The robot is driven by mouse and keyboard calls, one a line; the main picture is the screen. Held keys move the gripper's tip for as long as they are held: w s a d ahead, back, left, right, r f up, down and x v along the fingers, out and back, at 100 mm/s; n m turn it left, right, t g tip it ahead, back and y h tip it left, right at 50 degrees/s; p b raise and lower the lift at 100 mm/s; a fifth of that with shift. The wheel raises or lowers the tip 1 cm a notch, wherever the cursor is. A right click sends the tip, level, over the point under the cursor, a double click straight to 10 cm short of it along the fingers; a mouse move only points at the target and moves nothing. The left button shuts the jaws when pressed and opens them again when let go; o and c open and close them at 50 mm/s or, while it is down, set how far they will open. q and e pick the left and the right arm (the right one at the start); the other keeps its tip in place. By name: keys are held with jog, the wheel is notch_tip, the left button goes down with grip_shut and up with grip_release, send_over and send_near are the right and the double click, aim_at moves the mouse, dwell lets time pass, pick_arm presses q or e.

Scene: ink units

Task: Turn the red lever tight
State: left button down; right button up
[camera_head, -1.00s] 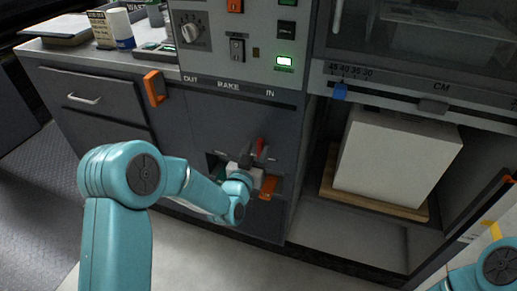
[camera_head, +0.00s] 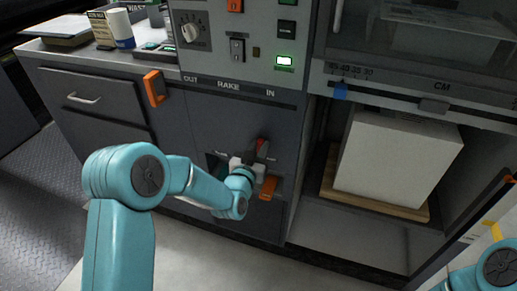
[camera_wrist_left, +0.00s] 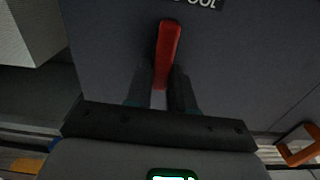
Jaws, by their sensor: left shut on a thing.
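The red lever (camera_head: 262,147) is on the dark front of the cabinet, below the RAKE label. Only a small part of it shows in the head view, beside my left gripper (camera_head: 253,160). In the left wrist view the lever (camera_wrist_left: 168,42) sticks out past the fingertips, and its lower part lies between the two dark fingers of the left gripper (camera_wrist_left: 162,85). The left gripper is shut on the lever. My right arm (camera_head: 490,270) shows only at the lower right corner, and its gripper is out of view.
An orange handle (camera_head: 268,187) is just below the left gripper, and another orange handle (camera_head: 154,88) is at the upper left. A white paper block (camera_head: 395,165) stands on a wooden board in the open bay at right. The floor in front is clear.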

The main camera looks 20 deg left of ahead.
pick_arm(q)
jog(key=shift+f, duration=0.1)
jog(key=shift+d+f+m+b, duration=0.3)
jog(key=shift+m+b, duration=1.4)
jog(key=shift+m, duration=1.2)
jog(key=shift+d+f+m+b, duration=0.3)
jog(key=shift+m+b, duration=1.35)
jog(key=shift+m, duration=1.25)
jog(key=shift+d+f+m+b, duration=0.2)
jog(key=shift+f+m+b, duration=0.15)
jog(key=shift+m+b, duration=1.95)
jog(key=shift+m+p, duration=0.6)
jog(key=shift+m, duration=0.1)
jog(key=c, duration=1)
grip_release()
jog(key=shift+c, duration=0.2)
jog(key=shift+r, duration=0.1)
